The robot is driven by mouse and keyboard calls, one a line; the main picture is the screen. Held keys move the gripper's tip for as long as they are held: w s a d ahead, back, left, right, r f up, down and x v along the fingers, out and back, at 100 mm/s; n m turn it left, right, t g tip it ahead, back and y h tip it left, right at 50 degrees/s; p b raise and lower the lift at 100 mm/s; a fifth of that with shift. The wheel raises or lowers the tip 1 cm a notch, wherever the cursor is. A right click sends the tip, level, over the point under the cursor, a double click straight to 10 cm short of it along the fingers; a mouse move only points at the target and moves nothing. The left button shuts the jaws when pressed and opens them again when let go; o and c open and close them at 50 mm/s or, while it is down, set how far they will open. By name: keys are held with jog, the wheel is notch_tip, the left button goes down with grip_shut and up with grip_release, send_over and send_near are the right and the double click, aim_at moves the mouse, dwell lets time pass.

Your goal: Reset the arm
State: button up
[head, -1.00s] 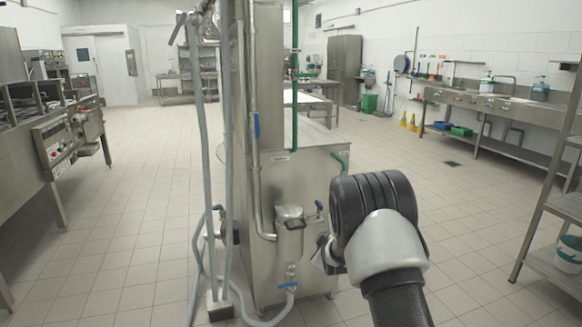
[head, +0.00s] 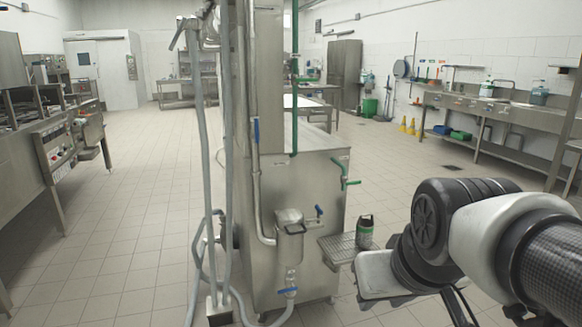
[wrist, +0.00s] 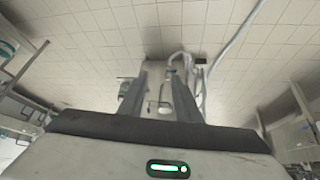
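My arm reaches in from the lower right in the head view. The pale grey body of my gripper (head: 380,276) is in front of the steel machine, at its lower right; its fingertips cannot be made out there. In the wrist view my gripper (wrist: 160,76) shows two dark fingers apart with a gap between them. No object is seen held. A dark cup with a green band (head: 365,232) stands upright on a small steel drip tray (head: 338,248) at the machine's right side, just behind my gripper.
The steel filling machine (head: 290,190) stands in front of me, with grey hoses (head: 203,150) on its left. A control-panel counter (head: 62,145) is at the left. A sink bench (head: 490,108) runs along the right wall. Tiled floor (head: 125,225) is clear on the left.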

jog(key=s+f, duration=0.1)
jog(key=s, duration=0.4)
notch_tip(320, 180, up, 28)
jog(key=p, duration=2.8)
jog(key=shift+s+m+g, duration=0.2)
jog(key=shift+m+g, duration=0.1)
jog(key=shift+m, duration=0.1)
jog(key=shift+f, duration=0.2)
